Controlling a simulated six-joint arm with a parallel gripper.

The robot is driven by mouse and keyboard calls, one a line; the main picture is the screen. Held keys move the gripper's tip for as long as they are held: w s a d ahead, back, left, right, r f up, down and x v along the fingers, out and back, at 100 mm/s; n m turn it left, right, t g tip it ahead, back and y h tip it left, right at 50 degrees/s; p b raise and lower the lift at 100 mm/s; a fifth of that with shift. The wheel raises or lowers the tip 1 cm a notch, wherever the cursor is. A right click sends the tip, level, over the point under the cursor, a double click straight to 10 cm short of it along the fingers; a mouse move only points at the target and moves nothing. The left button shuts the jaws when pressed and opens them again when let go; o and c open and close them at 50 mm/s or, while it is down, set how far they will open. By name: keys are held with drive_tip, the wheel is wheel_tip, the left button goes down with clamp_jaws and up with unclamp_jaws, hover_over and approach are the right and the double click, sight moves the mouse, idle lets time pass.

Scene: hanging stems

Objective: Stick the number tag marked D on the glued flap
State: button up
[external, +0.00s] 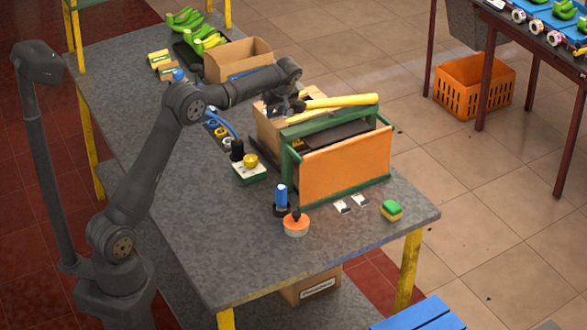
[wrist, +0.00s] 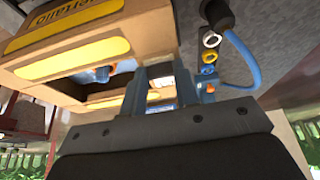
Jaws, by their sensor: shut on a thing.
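My gripper (external: 287,108) is over the open cardboard box (external: 268,126) behind the green-and-orange stand. In the wrist view my gripper (wrist: 160,92) is shut on a small tag (wrist: 156,78), which shows as a white patch between the fingers; its letter cannot be read. A flap with a long yellow strip, likely the glued flap (wrist: 65,60), lies left of the fingers in the wrist view. I cannot tell whether the tag touches the flap.
The green stand with an orange panel (external: 346,168) is in front of the box. Another carton (external: 238,58) and bananas (external: 200,38) are at the back.

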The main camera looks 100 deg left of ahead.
drive_tip(key=shift+f, duration=0.15)
drive_tip(key=o, duration=1.4)
drive_tip(key=shift+r, duration=0.2)
drive_tip(key=shift+r, duration=3.45)
drive_tip(key=shift+f, duration=0.15)
wheel_tip(320, 180, down, 7)
drive_tip(key=shift+r, duration=0.15)
